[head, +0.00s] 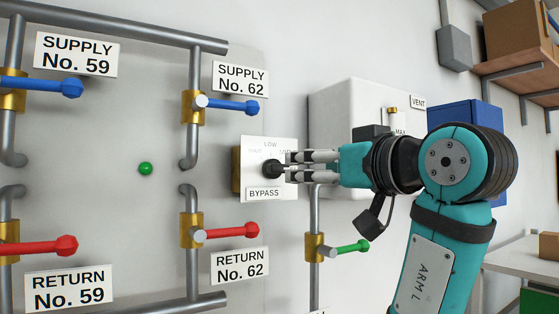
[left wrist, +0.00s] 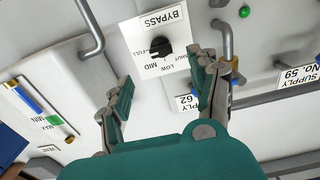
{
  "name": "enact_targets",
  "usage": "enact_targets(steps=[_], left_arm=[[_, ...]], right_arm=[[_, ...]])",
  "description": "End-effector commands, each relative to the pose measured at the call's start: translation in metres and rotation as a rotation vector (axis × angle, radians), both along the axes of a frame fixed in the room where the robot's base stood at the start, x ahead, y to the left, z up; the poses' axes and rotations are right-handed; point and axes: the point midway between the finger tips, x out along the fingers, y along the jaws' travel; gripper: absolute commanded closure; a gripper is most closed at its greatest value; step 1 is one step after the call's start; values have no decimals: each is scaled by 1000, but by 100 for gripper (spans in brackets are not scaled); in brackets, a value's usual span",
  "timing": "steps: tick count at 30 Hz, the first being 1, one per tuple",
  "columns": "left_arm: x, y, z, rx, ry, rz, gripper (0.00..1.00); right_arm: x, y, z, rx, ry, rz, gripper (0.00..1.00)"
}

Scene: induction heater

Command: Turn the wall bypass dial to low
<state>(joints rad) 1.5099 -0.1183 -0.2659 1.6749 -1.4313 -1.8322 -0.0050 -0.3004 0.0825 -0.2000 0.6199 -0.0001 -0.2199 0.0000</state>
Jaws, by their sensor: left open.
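The wall bypass dial is a black knob (head: 271,169) on a white plate (head: 286,147) labelled BYPASS, with LOW printed above the knob. In the left wrist view the knob (left wrist: 160,49) shows with FULL, MID, LOW and SHUT around it; I cannot tell surely which mark it points at. My left gripper (head: 290,165) is just right of the knob in the head view, its fingers pointing at it. In the left wrist view the gripper (left wrist: 160,68) is open, the fingers spread to either side with the knob between and beyond the tips. Contact is not visible. My right gripper is not in view.
Red-handled (head: 232,231) and blue-handled (head: 233,105) valves stand left of the plate. A green-handled valve (head: 351,247) is below my gripper.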

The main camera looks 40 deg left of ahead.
Motion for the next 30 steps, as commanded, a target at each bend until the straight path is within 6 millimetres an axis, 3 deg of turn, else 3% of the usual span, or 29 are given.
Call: enact_targets(steps=[6, 15, 21, 30], left_arm=[[14, 48, 4, -1, 3, 5, 38], [28, 98, 3, 0, 2, 1, 38], [32, 111, 1, 0, 1, -1, 38], [33, 112, 0, 0, 0, -1, 41]], right_arm=[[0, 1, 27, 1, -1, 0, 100], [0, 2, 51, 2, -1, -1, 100], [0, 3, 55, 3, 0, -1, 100], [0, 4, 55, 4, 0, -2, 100]])
